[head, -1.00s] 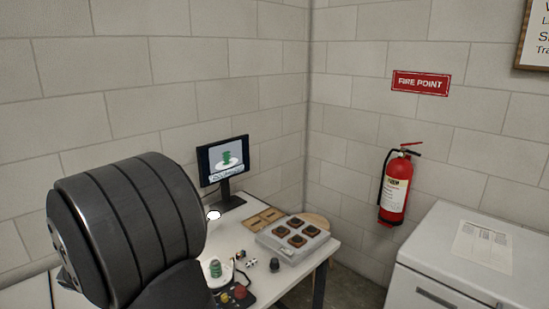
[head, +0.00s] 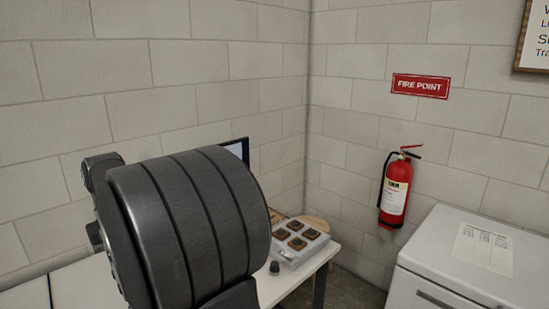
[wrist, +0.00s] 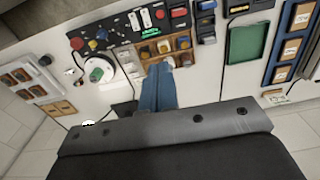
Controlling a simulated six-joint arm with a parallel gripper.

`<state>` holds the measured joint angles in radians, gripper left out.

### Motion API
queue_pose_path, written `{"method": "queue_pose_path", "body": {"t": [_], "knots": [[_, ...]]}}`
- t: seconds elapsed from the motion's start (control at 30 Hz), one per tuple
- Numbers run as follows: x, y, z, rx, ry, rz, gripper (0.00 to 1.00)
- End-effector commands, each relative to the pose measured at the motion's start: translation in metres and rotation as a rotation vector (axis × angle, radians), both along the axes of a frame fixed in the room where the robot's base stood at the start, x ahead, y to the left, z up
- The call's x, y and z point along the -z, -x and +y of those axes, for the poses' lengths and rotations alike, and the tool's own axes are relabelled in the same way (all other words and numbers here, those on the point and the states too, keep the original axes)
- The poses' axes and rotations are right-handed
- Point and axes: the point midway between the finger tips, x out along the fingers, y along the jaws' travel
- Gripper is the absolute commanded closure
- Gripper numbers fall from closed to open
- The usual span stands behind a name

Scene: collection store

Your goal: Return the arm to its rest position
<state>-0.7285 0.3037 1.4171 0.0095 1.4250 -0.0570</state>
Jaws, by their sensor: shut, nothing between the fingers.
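My gripper (wrist: 160,64) shows in the wrist view as blue fingers reaching up from a dark grey mount, closed together with nothing between them. The tips are over the wooden compartment tray (wrist: 181,46) on the bench; the gap beneath them is hard to judge. In the head view a large dark ribbed part of my arm (head: 190,225) fills the lower middle, and my gripper is out of sight there.
The wrist view shows a white turntable (wrist: 104,85) with a green item, a button panel (wrist: 83,33) and blue card trays (wrist: 279,75). In the head view a grey four-well tray (head: 289,257), fire extinguisher (head: 394,190) and white cabinet (head: 440,250) stand right of my arm.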

Motion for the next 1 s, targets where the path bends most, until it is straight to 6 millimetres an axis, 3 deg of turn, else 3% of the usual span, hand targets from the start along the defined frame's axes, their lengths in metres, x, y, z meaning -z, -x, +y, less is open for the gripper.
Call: {"method": "queue_pose_path", "body": {"t": [0.1,0.47,0.7,1.0], "knots": [[0.028,0.001,0.000,0.001,0.003,0.004,1.00],[0.100,0.001,0.000,-0.001,0.005,0.002,1.00],[0.064,0.000,0.000,-0.001,0.000,-0.003,1.00],[0.049,0.000,0.000,-0.001,0.001,-0.001,1.00]]}}
